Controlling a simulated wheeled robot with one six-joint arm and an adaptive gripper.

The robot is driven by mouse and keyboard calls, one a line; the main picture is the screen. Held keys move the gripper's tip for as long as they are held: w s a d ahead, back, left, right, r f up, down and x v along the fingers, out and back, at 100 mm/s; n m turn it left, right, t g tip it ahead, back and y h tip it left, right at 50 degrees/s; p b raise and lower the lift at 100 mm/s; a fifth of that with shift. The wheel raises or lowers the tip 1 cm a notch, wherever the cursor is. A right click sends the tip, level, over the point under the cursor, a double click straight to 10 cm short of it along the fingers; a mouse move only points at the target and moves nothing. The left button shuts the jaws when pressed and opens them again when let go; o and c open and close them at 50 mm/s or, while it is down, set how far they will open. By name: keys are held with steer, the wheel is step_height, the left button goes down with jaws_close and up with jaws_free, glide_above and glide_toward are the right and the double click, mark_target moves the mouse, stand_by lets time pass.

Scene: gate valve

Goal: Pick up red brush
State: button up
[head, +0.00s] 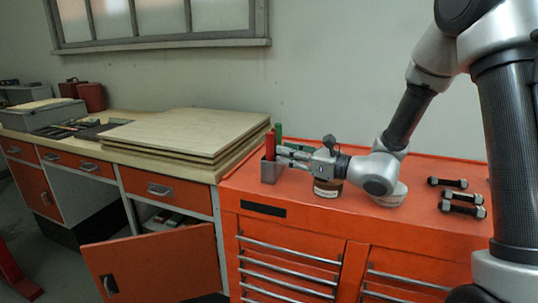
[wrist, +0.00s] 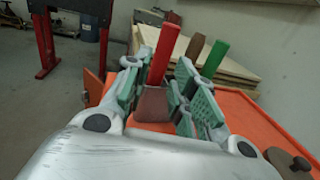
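The red brush (head: 269,146) stands handle up in a small metal holder (head: 270,173) at the left end of the orange cabinet top. Its red handle also shows in the wrist view (wrist: 165,50), and its lower end is hidden in the holder. A green handle (head: 278,131) and a brown handle (wrist: 195,46) stand beside it. My gripper (head: 283,156) reaches in from the right at the holder.
A brown can (head: 327,189) and a white bowl (head: 391,198) stand under my arm on the orange cabinet (head: 300,222). Dumbbells (head: 462,209) lie at the right. Stacked boards (head: 190,132) lie on the bench at left. An orange door (head: 155,265) hangs open below.

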mark_target(270, 146)
steer(key=x, duration=0.6)
steer(key=shift+w+a+r, duration=0.15)
steer(key=shift+w+r, duration=0.05)
steer(key=shift+r, duration=0.1)
jaws_close()
